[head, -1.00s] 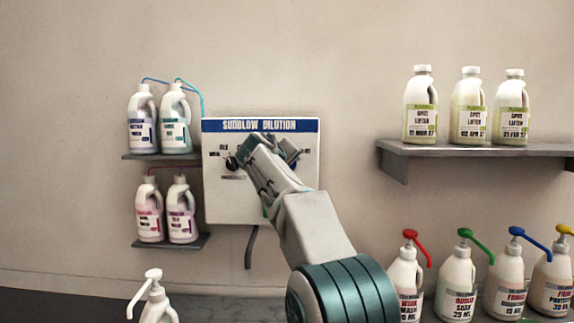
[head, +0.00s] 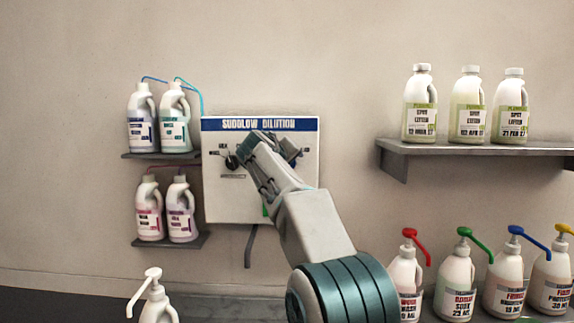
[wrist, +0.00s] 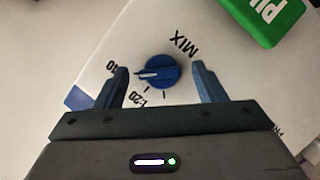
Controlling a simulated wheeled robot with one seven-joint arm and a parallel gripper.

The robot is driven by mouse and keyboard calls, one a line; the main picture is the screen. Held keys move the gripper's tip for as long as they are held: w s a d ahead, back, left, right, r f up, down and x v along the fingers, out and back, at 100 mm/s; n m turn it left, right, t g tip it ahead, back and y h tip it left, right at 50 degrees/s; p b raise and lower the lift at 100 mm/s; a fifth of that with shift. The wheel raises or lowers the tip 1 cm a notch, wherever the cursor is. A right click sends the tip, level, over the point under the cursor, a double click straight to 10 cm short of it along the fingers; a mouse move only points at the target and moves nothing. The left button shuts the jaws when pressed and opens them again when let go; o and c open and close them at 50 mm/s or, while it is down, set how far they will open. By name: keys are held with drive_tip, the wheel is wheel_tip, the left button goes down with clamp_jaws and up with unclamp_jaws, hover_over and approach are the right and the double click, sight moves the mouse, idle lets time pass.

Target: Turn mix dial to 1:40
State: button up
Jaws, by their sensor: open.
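The blue mix dial (wrist: 162,71) sits on a white panel under the word MIX in the wrist view. Its white pointer mark points left, toward a label ending in "40" that the left finger partly hides. A "1:20" label lies below left of the dial. My gripper (wrist: 160,68) is open, with one finger on each side of the dial; I cannot tell whether either touches it. In the head view my gripper (head: 268,150) is in front of the white dilution panel (head: 222,200) and hides the mix dial.
A black knob (head: 232,162) is on the panel left of my gripper. A green block (wrist: 268,18) is at the wrist view's upper right. Shelves of jugs (head: 160,120) stand left of the panel. Spot lifter bottles (head: 469,105) and pump bottles (head: 457,285) are at right.

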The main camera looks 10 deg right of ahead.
drive_tip(key=b+v, duration=0.4)
drive_tip(key=v, duration=0.9)
drive_tip(key=shift+s+a, duration=0.2)
drive_tip(key=shift+s, duration=0.15)
drive_tip(key=shift+r, duration=0.1)
drive_tip(key=s+d+f+g+y, duration=0.2)
drive_tip(key=s+d+f+g, duration=0.1)
drive_tip(key=s+f, duration=0.55)
drive_tip(key=s+d+f+g+y, duration=0.1)
drive_tip(key=s+d+f+g, duration=0.3)
drive_tip(key=f, duration=0.8)
drive_tip(key=s+f+m+g+y, duration=0.2)
drive_tip(key=s+f+m+y, duration=0.1)
drive_tip(key=s+f, duration=1.8)
drive_tip(key=shift+s+a+m+g+y, duration=0.2)
drive_tip(key=shift+s+m+g+y, duration=0.2)
drive_tip(key=shift+s, duration=0.3)
